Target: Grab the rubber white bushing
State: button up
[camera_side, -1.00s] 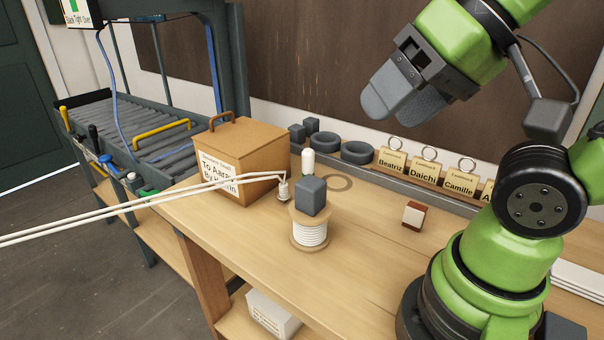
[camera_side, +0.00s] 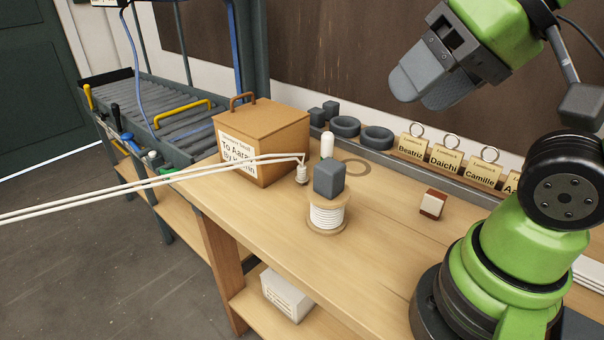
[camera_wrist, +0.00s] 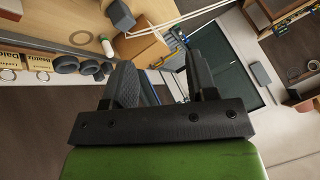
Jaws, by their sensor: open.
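A small white cylinder with a rounded top (camera_side: 327,145) stands upright on the wooden bench; it looks like the bushing, but its material cannot be told. It also shows in the wrist view (camera_wrist: 107,47). A smaller pale ribbed piece (camera_side: 302,175) stands to its left, with white cords (camera_side: 200,174) running to it. In front is a spool of white cord (camera_side: 327,216) with a grey block (camera_side: 329,179) on top. My gripper (camera_side: 425,92) is raised above the bench's back edge, right of these things. In the wrist view its fingers (camera_wrist: 158,75) are apart and empty.
A cardboard box (camera_side: 272,128) stands left of the white cylinder. Dark rings (camera_side: 376,138) and name cards (camera_side: 445,156) line the back. A small brown-and-white block (camera_side: 432,204) lies right. The bench front (camera_side: 375,245) is clear. A roller conveyor (camera_side: 150,110) stands left.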

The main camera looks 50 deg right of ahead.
jog(key=shift+w, duration=0.1)
jog(key=m+g+h, duration=0.5)
jog(key=m+h, duration=0.1)
jog(key=m, duration=0.1)
send_over(302, 167)
jog(key=a, duration=0.2)
jog(key=f, duration=2.3)
jog(key=shift+s+d+f, duration=0.1)
jog(key=shift+s+d, duration=0.1)
jog(key=shift+s, duration=0.15)
jog(key=shift+x, duration=3)
jog(key=shift+s+a, duration=0.1)
grip_shut()
